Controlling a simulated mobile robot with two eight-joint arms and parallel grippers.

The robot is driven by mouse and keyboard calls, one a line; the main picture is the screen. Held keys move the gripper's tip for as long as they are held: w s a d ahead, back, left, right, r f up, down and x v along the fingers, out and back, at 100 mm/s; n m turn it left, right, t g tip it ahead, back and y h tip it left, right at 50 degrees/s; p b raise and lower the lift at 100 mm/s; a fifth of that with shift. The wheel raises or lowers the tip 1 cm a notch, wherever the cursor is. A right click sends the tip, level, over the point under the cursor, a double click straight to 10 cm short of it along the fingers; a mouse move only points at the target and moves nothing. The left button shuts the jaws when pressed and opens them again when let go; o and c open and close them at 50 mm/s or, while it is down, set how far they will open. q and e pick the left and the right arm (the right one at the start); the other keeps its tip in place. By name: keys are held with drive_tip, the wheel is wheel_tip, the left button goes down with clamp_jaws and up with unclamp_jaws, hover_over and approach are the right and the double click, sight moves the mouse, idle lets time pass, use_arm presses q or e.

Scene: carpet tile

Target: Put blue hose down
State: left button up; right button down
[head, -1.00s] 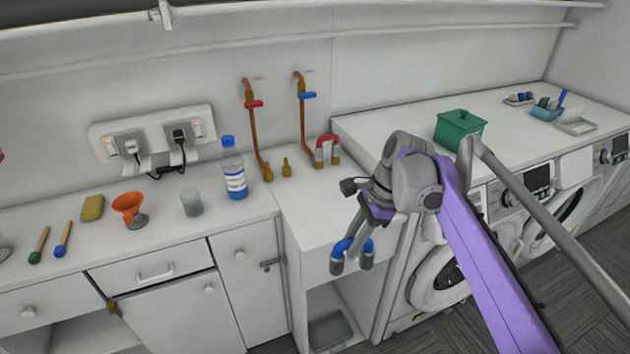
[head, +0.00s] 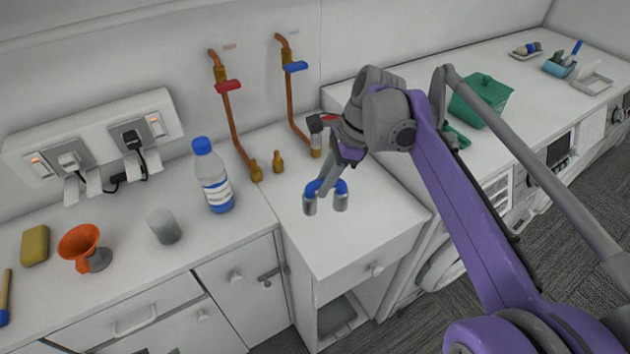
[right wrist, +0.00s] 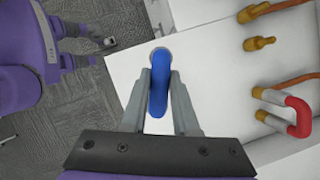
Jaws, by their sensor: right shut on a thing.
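My right gripper (head: 327,182) is shut on the blue hose (head: 319,187), a short U-shaped bend with grey ends. The ends hang downward in the head view, over the white counter section (head: 347,246) below the copper pipes. Its height above the top is hard to judge. In the right wrist view the blue hose (right wrist: 159,82) sits between the grey fingers, above the white top. My left gripper is not seen in the head view.
A brass fitting (head: 278,162) and copper pipes with a red valve handle (head: 228,86) and a blue valve handle (head: 296,66) stand behind. A bottle (head: 212,178), grey cup (head: 164,226) and orange funnel (head: 79,243) are left. The white top's front is clear.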

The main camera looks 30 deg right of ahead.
sight(342, 179)
drive_tip(key=f, duration=0.3)
drive_tip(key=shift+s+f, duration=0.1)
drive_tip(key=shift+s, duration=0.15)
drive_tip(key=shift+w+f, duration=0.1)
drive_tip(key=shift+f, duration=2.4)
drive_tip(key=c, duration=1.1)
unclamp_jaws()
drive_tip(key=shift+f, duration=0.2)
drive_tip(key=o, duration=0.4)
drive_tip(key=v, duration=1.2)
drive_tip(key=shift+r, duration=0.2)
